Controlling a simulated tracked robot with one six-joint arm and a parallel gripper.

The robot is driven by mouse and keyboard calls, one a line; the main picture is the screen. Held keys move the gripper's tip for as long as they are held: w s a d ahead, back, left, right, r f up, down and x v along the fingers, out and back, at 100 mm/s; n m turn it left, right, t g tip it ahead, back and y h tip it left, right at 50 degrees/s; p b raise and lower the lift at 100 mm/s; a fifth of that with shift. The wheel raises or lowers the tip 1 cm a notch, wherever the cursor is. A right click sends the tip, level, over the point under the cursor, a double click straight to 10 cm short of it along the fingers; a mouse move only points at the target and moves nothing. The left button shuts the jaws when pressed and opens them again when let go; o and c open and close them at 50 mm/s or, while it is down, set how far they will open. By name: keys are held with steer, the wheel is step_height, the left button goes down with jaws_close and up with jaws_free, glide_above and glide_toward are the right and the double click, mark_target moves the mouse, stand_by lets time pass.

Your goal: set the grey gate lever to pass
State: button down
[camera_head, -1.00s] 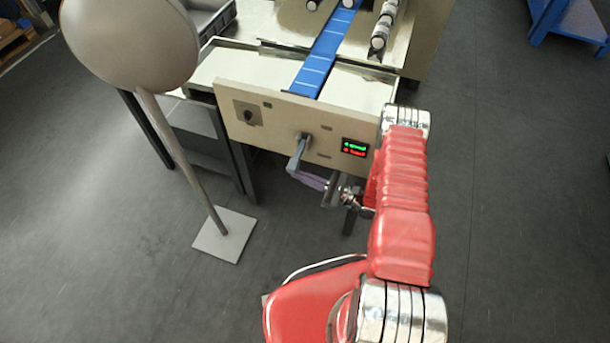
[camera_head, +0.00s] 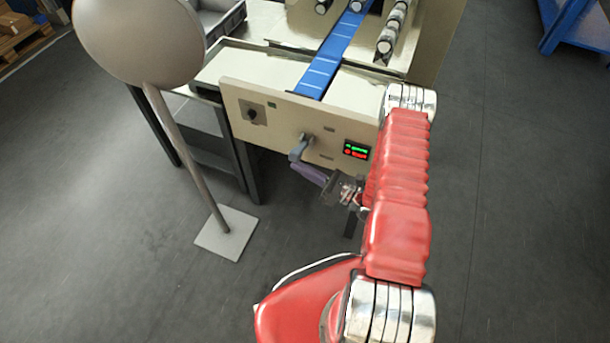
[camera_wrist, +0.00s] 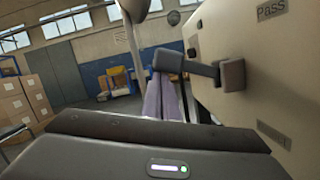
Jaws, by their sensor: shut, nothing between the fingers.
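The grey gate lever (camera_head: 299,150) sits on the cream front panel of the machine, its arm hanging down and left from its pivot. In the wrist view the lever (camera_wrist: 190,66) reaches left from a square hub on the panel. A "Pass" plate (camera_wrist: 271,8) is above the hub; the plate below it (camera_wrist: 273,135) is unreadable. My gripper (camera_head: 296,167) is shut and empty, its purple fingers just under the lever's free end. In the wrist view the fingers (camera_wrist: 172,92) run up to the lever end; I cannot tell whether they touch.
The panel (camera_head: 275,125) also carries a dark knob (camera_head: 251,114) and a small display (camera_head: 355,151) with green and red text. A post with a round head (camera_head: 190,165) stands on a floor plate to the left. A blue belt (camera_head: 325,65) runs above.

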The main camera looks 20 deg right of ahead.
steer(key=shift+r, duration=0.2)
stand_by(0.4)
steer(key=shift+d, duration=0.1)
